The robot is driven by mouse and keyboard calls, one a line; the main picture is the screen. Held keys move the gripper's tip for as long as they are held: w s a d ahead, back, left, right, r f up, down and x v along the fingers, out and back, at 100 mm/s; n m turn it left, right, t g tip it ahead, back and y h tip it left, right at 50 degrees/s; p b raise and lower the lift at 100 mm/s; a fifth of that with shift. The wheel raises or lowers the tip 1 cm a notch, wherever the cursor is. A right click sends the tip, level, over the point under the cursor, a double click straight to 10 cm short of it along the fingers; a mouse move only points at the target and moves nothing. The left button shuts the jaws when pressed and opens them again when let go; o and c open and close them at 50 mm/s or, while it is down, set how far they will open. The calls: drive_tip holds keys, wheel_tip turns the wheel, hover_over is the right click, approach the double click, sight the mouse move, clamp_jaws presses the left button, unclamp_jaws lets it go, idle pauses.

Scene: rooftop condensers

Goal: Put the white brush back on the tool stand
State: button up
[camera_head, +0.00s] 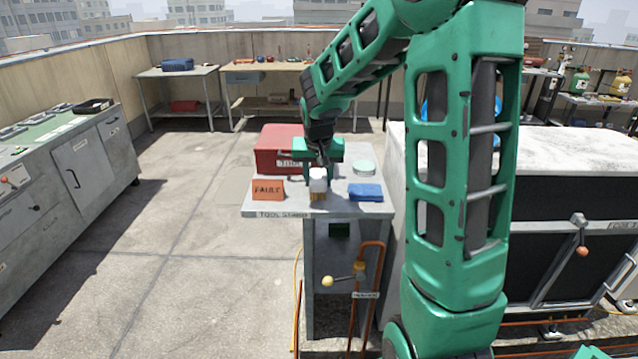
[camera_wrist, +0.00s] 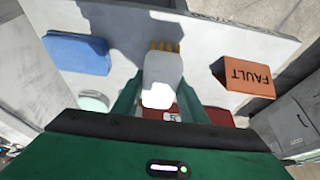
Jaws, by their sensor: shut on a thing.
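The white brush (camera_head: 318,181) has a pale body and tan bristles and is over the front part of the tool stand (camera_head: 290,210). In the wrist view the brush (camera_wrist: 162,68) lies between my fingers, bristles pointing to the stand's front edge. My gripper (camera_head: 319,166) is shut on the brush; it also shows in the wrist view (camera_wrist: 160,100). The bristles are at or close to the grey top; I cannot tell whether they touch it. The handle end is partly hidden by my gripper.
On the stand, an orange FAULT block (camera_head: 268,189) is left of the brush and a blue cloth-like item (camera_head: 366,192) right. A red toolbox (camera_head: 277,147) and a pale green round item (camera_head: 363,167) are behind. A white-topped condenser (camera_head: 565,150) stands right.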

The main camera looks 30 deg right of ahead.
drive_tip(key=shift+f, duration=0.75)
drive_tip(key=o, duration=1.1)
drive_tip(key=v, duration=1.2)
drive_tip(key=s+f+g+y, duration=0.1)
drive_tip(key=s+f+g, duration=0.1)
drive_tip(key=s, duration=1.4)
drive_tip(key=s+a+f+g+y, duration=0.1)
drive_tip(key=s+f, duration=0.3)
drive_tip(key=s, duration=1.2)
drive_tip(key=shift+a+f+g+y, duration=0.15)
drive_tip(key=shift+f+g+y, duration=0.05)
drive_tip(key=shift+g+y, duration=0.25)
